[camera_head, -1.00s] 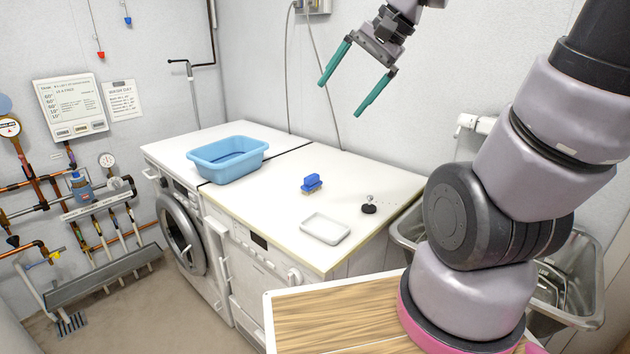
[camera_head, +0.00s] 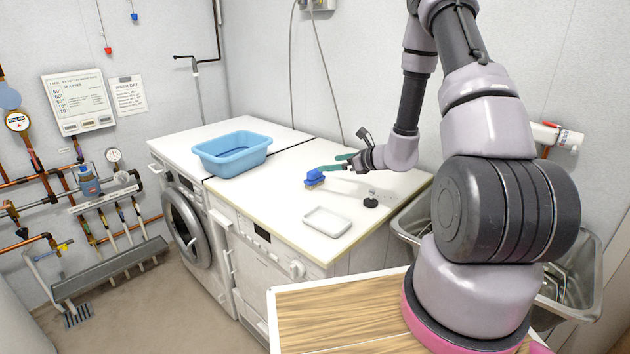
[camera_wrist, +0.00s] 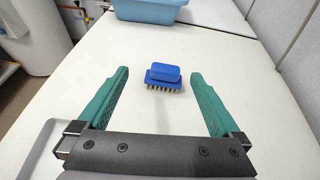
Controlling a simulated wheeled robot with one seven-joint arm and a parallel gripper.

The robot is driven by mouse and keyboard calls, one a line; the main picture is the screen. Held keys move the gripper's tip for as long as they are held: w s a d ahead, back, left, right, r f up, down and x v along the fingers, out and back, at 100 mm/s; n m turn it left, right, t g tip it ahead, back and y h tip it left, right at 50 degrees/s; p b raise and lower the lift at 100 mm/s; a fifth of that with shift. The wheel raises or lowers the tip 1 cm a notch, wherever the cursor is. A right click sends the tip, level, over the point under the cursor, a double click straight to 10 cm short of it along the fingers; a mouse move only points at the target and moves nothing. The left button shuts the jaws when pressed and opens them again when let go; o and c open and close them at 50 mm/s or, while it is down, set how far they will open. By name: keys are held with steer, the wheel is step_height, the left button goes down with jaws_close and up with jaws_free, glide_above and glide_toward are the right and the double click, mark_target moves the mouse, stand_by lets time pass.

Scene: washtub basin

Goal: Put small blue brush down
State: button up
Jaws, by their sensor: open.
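The small blue brush (camera_head: 314,177) rests on the white countertop, bristles down. In the wrist view the brush (camera_wrist: 164,77) lies ahead of my gripper (camera_wrist: 160,80), roughly centred between its two green fingers. My gripper (camera_head: 338,163) is open and empty, low over the counter just right of the brush in the head view. The fingers do not visibly touch the brush.
A blue basin (camera_head: 233,153) stands on the counter at the back left. A white tray (camera_head: 327,222) lies near the front edge, and a small black knob-like object (camera_head: 370,201) stands to its right. A metal sink (camera_head: 411,222) is at the right.

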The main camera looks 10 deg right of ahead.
mark_target(315, 170)
steer(key=f, duration=0.2)
steer(key=d+m, duration=0.1)
steer(key=shift+w+d+f+t+h, duration=0.1)
steer(key=shift+w+f+t+h, duration=0.2)
steer(key=shift+f+h, duration=0.1)
steer(key=x, duration=0.4)
steer(key=shift+w+f, duration=0.2)
steer(key=x, duration=0.6)
steer(key=shift+s+a, duration=0.2)
steer(key=shift+a, duration=0.05)
steer(key=c, duration=1.5)
step_height(315, 170, up, 10)
steer(key=shift+s+d+r, duration=0.1)
steer(key=shift+d, duration=0.1)
steer(key=shift+c, duration=0.2)
steer(key=s+d+r+m+t+h, duration=0.1)
steer(key=s+d+r+m+h, duration=0.3)
steer(key=s+d+r, duration=0.4)
step_height(315, 170, up, 3)
steer(key=shift+d+f+t, duration=0.1)
steer(key=shift+d+t, duration=0.3)
steer(key=shift+d, duration=0.3)
